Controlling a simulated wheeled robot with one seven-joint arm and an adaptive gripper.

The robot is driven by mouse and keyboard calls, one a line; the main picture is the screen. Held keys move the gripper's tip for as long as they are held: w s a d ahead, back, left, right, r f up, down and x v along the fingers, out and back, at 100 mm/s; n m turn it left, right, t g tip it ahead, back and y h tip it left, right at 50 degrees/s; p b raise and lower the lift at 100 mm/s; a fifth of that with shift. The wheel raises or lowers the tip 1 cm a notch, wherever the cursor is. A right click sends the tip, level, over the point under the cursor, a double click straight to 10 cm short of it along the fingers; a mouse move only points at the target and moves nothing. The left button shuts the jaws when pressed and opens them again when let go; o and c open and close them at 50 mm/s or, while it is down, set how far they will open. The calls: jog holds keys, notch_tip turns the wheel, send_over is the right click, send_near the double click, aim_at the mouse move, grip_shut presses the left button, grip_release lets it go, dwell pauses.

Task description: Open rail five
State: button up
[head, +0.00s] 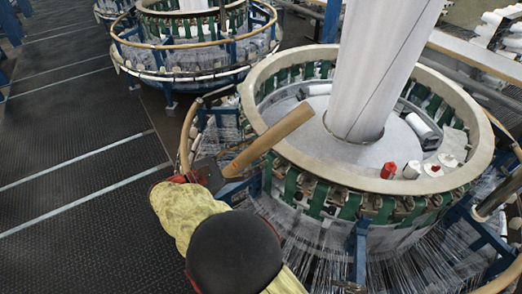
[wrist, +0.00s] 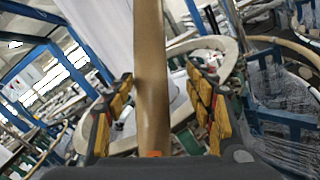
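A tan rail segment (head: 268,138) slants up and inward over the loom's ring in the head view, out of line with the tan rail around the loom. No number shows on it, so I cannot tell whether it is rail five. My gripper (head: 213,172) is at its lower, outer end, partly hidden by my arm. In the wrist view the rail (wrist: 151,60) runs lengthwise between the yellow-padded fingers of my gripper (wrist: 160,90). The fingers are apart, with a visible gap on each side of the rail.
The loom's pale ring (head: 262,120) with green straps surrounds a white fabric column (head: 385,60). Red and white spools sit inside. White threads (head: 340,260) fan out below. A second loom (head: 195,45) stands behind. The dark floor (head: 75,150) at the left is clear.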

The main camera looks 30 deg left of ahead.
jog(key=shift+v, duration=1.85)
